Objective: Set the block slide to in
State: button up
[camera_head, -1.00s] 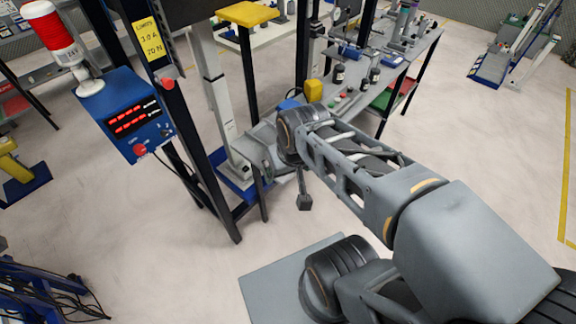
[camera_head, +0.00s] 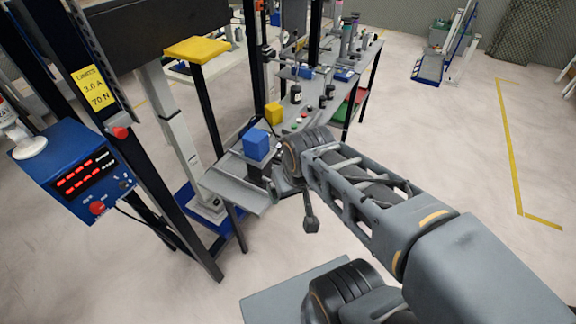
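A blue block (camera_head: 257,146) stands upright on a grey metal slide plate (camera_head: 233,187) at the near left end of the long workbench. My arm reaches in from the lower right, and its round wrist joint is just right of the block in the picture. My gripper (camera_head: 288,186) is mostly hidden behind the wrist, close to the right side of the slide. Its fingers cannot be made out, nor whether it touches anything. A small dark part hangs below the wrist.
The workbench (camera_head: 330,90) carries a yellow block (camera_head: 273,113), bottles and small buttons. Left stand a black-framed test rig with a yellow-topped post (camera_head: 197,49) and a blue control box (camera_head: 78,172) with red displays. Floor is clear at right.

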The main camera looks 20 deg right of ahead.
aim_at(259, 174)
jog(key=z, duration=2.45)
jog(key=k, duration=0.4)
jog(key=u, duration=2.3)
